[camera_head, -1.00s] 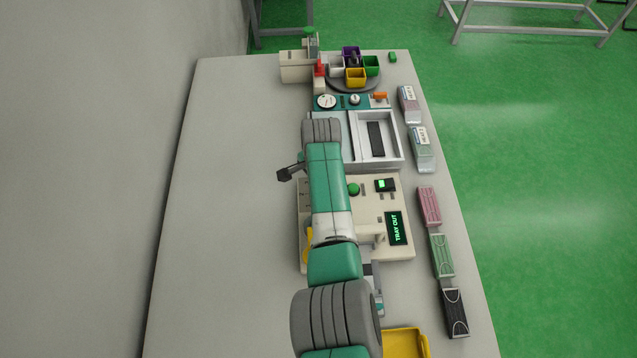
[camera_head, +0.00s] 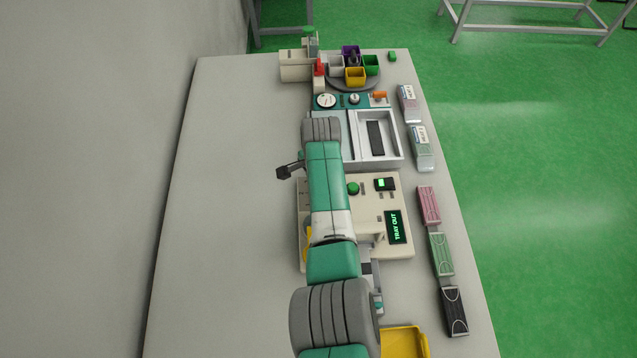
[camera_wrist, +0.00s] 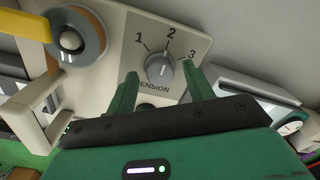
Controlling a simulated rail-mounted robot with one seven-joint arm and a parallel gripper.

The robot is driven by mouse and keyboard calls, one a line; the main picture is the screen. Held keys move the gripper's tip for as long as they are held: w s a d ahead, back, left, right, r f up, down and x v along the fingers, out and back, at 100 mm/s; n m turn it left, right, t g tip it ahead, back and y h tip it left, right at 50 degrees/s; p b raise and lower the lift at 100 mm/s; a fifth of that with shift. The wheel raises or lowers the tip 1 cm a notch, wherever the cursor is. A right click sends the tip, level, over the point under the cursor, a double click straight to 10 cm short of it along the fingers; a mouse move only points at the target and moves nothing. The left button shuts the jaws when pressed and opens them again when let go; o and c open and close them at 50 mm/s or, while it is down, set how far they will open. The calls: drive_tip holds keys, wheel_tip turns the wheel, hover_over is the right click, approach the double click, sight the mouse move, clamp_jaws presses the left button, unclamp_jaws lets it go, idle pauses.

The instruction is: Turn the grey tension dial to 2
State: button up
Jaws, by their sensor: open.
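The grey tension dial (camera_wrist: 160,68) is a round knob on a cream panel (camera_wrist: 112,22), marked 1, 2 and 3 with TENSION printed below. It shows in the wrist view, upper middle. A pale pointer line is on the knob, but I cannot tell exactly which mark it lines up with. My gripper (camera_wrist: 163,76) is open, with one green finger on each side of the dial in the picture. I cannot tell whether either finger touches it. In the head view my arm covers the area, and I cannot make out the dial or the fingertips.
In the wrist view an orange-rimmed round part (camera_wrist: 72,38) with a yellow lever (camera_wrist: 24,25) is left of the dial. In the head view, a cream machine (camera_head: 375,215) reads TRAY OUT. Several packs line the table's right side; the table's left side (camera_head: 235,200) is clear.

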wheel_tip(320, 180, up, 8)
drive_tip(key=p, duration=0.2)
drive_tip(key=shift+s+d+f+p, duration=0.1)
drive_tip(key=shift+p, duration=0.2)
drive_tip(key=w+a+r+n+t+y, duration=0.1)
drive_tip(key=w+a+r+n+t, duration=0.3)
drive_tip(key=r, duration=0.5)
drive_tip(key=w+a+r+n+t, duration=0.1)
drive_tip(key=w+r+t, duration=0.3)
drive_tip(key=r, duration=0.6)
drive_tip(key=s+d+r+n+t, duration=0.15)
drive_tip(key=s+r+t, duration=0.3)
drive_tip(key=r, duration=0.45)
drive_tip(key=s+r+n+t, duration=0.25)
drive_tip(key=s+r, duration=0.25)
drive_tip(key=r, duration=0.4)
drive_tip(key=s+r+n+t, duration=0.1)
drive_tip(key=s+r+t, duration=0.4)
drive_tip(key=r, duration=0.3)
drive_tip(key=s+d+r+n+t+h, duration=0.1)
drive_tip(key=s+r+t, duration=0.1)
drive_tip(key=s+r, duration=0.4)
drive_tip(key=s+d+r+t, duration=0.25)
drive_tip(key=s+r, duration=0.25)
drive_tip(key=s, duration=0.4)
wheel_tip(320, 180, up, 22)
drive_tip(key=w+a+p, duration=0.1)
drive_tip(key=p, duration=2.1)
